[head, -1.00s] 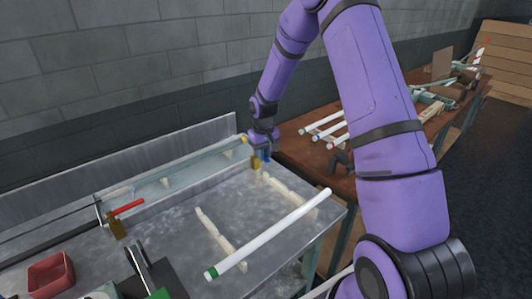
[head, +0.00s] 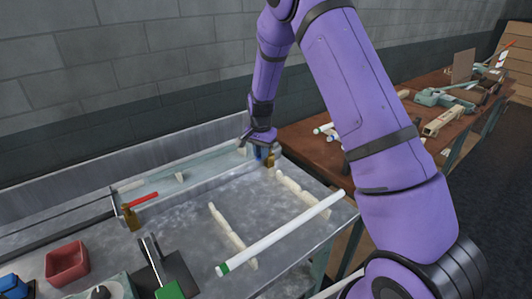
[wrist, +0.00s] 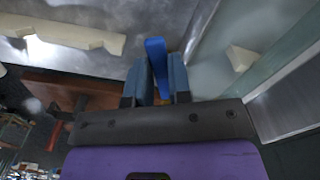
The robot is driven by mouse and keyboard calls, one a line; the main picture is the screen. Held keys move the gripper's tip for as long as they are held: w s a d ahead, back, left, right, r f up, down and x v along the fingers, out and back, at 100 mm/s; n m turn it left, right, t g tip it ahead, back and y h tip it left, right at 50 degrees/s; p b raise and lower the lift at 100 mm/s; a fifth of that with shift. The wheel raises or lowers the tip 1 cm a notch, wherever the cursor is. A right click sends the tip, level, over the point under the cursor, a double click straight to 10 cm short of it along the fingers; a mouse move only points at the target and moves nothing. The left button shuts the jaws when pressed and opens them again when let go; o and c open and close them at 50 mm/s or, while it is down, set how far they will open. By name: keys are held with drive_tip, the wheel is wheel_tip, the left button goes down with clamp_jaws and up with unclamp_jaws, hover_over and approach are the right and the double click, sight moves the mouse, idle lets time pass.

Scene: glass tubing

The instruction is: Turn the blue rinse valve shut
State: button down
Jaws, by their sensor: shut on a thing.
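The blue rinse valve has a brass body (head: 269,161) at the far right corner of the metal bench, beside the glass channel. Its blue handle (head: 259,154) shows just left of the brass in the head view, partly hidden by my gripper (head: 260,145). In the wrist view, the blue handle (wrist: 157,62) stands between the two fingers of my gripper (wrist: 159,70), which is shut on it. A little brass shows behind the fingers there; most of the valve body is hidden.
A second valve with a red handle (head: 140,200) stands at the channel's left end. A white tube (head: 285,232) lies across two notched cream supports on the bench. A red bin (head: 67,262) is front left. A brown table (head: 310,150) with tubes stands behind.

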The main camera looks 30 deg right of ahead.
drive_tip(key=shift+w+a+m, duration=0.3)
drive_tip(key=shift+w+m, duration=0.35)
drive_tip(key=shift+m, duration=0.55)
drive_tip(key=shift+w+a+m, duration=0.25)
drive_tip(key=shift+w+m, duration=0.4)
drive_tip(key=shift+m, duration=0.55)
drive_tip(key=c, duration=1)
unclamp_jaws()
drive_tip(key=shift+c, duration=0.2)
drive_tip(key=shift+r, duration=0.1)
wheel_tip(320, 180, up, 11)
